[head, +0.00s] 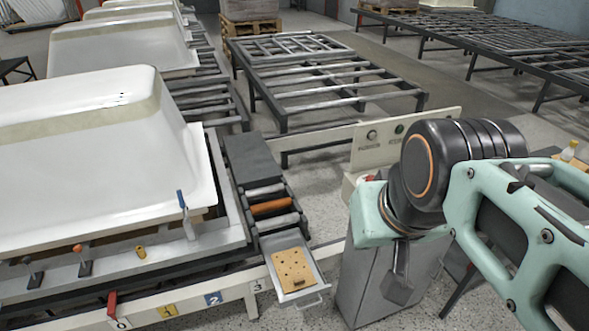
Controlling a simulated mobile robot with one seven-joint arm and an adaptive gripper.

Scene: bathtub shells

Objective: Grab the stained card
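A tan card (293,271) with several dark spots lies in a shallow pale metal tray (318,283) with a handle, at the lower middle of the head view. The tray sits at the front end of a short roller section. My arm comes in from the right, and my gripper (399,284) hangs low to the right of the tray, in front of a grey cabinet. It is apart from the card. Only a dark narrow part of the gripper shows, so its opening is unclear. Nothing is visibly held.
A control panel (385,137) on the grey cabinet (372,275) stands right of the tray, close to my arm. A white tub shell (90,165) on a frame fills the left. Numbered tags and small coloured levers line the frame's front edge. Empty roller tables (320,75) stand behind.

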